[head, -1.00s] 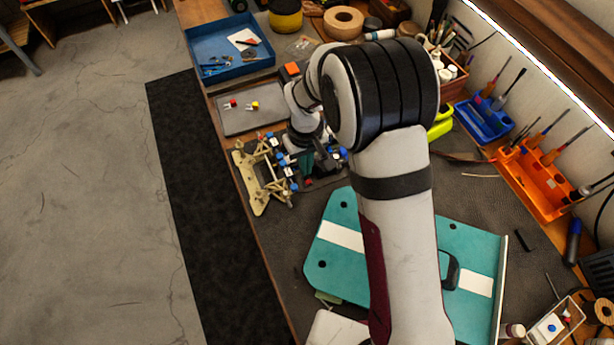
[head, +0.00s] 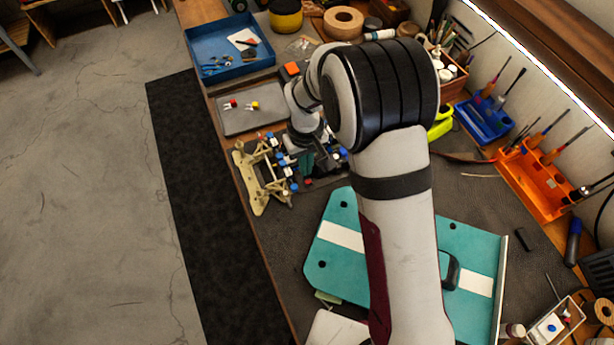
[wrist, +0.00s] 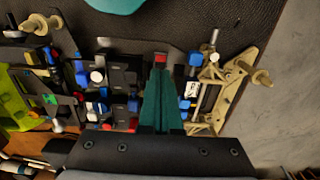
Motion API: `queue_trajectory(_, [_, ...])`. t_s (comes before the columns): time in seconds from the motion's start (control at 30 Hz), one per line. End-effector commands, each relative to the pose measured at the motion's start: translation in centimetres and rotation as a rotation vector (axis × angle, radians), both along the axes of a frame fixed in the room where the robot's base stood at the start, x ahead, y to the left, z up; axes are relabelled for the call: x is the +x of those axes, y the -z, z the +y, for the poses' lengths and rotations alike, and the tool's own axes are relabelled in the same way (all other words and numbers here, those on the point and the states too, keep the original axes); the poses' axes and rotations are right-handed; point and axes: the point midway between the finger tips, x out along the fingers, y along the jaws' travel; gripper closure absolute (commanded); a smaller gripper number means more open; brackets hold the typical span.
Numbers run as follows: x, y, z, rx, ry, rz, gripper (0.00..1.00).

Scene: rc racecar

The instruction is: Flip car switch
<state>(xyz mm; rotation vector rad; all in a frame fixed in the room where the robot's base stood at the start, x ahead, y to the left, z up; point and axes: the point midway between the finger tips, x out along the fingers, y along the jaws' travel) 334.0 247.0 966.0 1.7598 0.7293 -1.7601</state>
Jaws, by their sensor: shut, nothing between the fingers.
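The RC car chassis, with gold suspension parts (head: 258,182), lies on the workbench in the head view, partly hidden by my arm. In the wrist view its gold end (wrist: 225,92) is at the right and black electronics with blue and white plugs (wrist: 100,80) are at the left. My gripper (wrist: 160,72) has teal fingers pressed together, empty, pointing down over the middle of the chassis. A small red part (wrist: 160,58), possibly the switch, shows right at the fingertips. I cannot tell whether they touch it or which way it is set.
A grey tray (head: 238,122) and a blue tray (head: 205,48) lie beyond the car. A teal car body panel (head: 335,268) lies nearer. Orange (head: 545,205) and blue (head: 470,120) tool holders line the wall. The dark mat between them is mostly clear.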

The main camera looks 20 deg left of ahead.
Motion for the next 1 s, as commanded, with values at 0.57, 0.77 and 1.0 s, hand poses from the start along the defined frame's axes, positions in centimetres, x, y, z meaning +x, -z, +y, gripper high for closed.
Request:
queue_trajectory(0.57, [0.0, 0.5, 0.0, 0.001, 0.0, -0.001, 1.0])
queue_trajectory(0.77, [0.0, 0.8, 0.0, 0.0, 0.0, 0.0, 1.0])
queue_trajectory(1.0, [0.0, 1.1, 0.0, -0.001, 0.0, 0.001, 1.0])
